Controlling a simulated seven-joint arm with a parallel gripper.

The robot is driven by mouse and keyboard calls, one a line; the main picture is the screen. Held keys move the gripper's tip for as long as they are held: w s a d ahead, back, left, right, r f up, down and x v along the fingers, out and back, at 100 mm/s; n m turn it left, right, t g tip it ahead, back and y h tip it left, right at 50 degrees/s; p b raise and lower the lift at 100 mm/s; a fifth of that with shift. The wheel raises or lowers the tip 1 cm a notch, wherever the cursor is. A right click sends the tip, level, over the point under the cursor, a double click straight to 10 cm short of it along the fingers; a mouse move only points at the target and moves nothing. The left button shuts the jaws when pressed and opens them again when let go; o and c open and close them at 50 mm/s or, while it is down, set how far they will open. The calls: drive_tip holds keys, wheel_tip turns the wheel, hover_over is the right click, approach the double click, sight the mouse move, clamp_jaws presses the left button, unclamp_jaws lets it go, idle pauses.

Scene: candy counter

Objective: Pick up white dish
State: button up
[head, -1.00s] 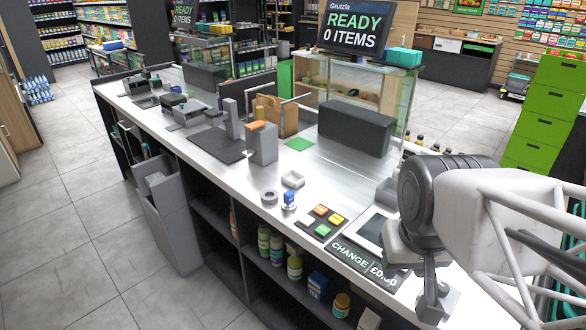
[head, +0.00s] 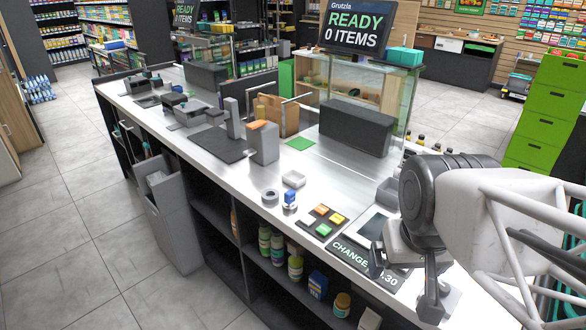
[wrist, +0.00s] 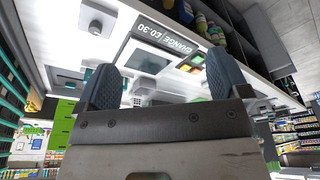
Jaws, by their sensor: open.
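The white dish (head: 293,179) is a small, shallow square dish on the counter in the head view, behind the round grey ring and the blue-topped item. My gripper (head: 404,284) is at the right, over the near right end of the counter by the change display, well apart from the dish. In the wrist view my gripper (wrist: 164,78) shows two dark ribbed fingers spread wide with nothing between them. I cannot make out the dish for sure in the wrist view.
A grey ring (head: 270,196), a blue-topped item (head: 290,199) and a coloured-button pad (head: 324,221) are near the dish. A dark grey box (head: 356,127) and glass screen stand behind it. The steel counter (head: 330,183) right of the dish is clear.

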drive_tip(key=shift+r, duration=0.15)
drive_tip(key=w+a+r+m+t+y, duration=0.2)
drive_tip(key=w+a+r+y, duration=0.15)
drive_tip(key=w+r, duration=0.2)
drive_tip(key=w+a+f+m+y, duration=0.15)
drive_tip(key=w+a+m, duration=0.25)
drive_tip(key=w, duration=0.4)
drive_tip(key=w+a+f+m+y, duration=0.1)
drive_tip(key=w+a+m+y, duration=0.25)
drive_tip(key=w, duration=0.45)
drive_tip(key=w+f+m+t, duration=0.1)
drive_tip(key=w+f+m, duration=0.4)
drive_tip(key=w+f, duration=0.2)
drive_tip(key=w+f+m+t+y, duration=0.1)
drive_tip(key=w+f+m+t, duration=0.1)
drive_tip(key=w+f+m, duration=0.4)
drive_tip(key=w+f+m+t, duration=0.2)
drive_tip(key=w+f+m, duration=0.4)
drive_tip(key=w, duration=0.9)
drive_tip(key=shift+d+f+m, duration=0.15)
drive_tip(key=shift+d+f, duration=0.05)
drive_tip(key=shift+f, duration=0.5)
drive_tip(key=shift+d+f+m, duration=0.1)
drive_tip(key=shift+d+f, duration=0.1)
drive_tip(key=shift+f, duration=0.45)
